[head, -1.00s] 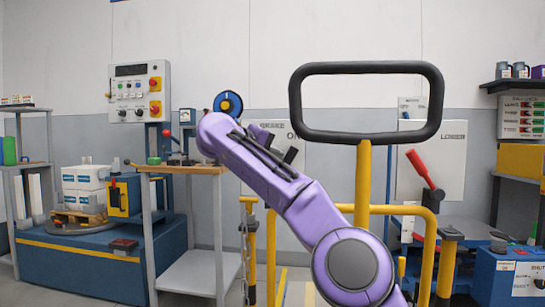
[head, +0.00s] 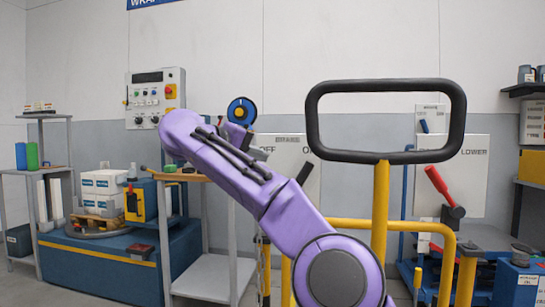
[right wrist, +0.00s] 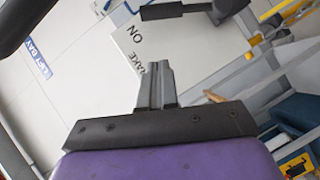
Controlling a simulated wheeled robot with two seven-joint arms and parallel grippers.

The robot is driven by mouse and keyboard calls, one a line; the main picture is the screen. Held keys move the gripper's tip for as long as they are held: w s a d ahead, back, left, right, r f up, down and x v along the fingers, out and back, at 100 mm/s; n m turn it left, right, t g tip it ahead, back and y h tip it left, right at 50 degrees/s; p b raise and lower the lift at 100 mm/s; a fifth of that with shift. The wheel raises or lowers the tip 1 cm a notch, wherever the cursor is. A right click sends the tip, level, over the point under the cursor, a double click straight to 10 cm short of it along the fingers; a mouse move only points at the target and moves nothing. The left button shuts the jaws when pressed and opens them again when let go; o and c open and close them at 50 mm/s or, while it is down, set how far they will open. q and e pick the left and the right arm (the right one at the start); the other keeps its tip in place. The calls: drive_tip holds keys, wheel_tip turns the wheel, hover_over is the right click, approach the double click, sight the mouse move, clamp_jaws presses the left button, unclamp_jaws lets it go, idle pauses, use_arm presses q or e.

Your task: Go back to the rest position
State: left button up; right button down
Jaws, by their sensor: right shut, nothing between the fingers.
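My right arm, purple, reaches up and left across the middle of the head view. My left gripper is not in view.
A black loop handle on a yellow post (head: 381,215) stands close on the right. A red-handled lever (head: 437,186) is behind it. A workbench (head: 214,274), a control box (head: 156,98) and a blue turntable base (head: 105,265) with white boxes are at left.

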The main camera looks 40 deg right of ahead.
drive_tip(key=shift+v, duration=1.25)
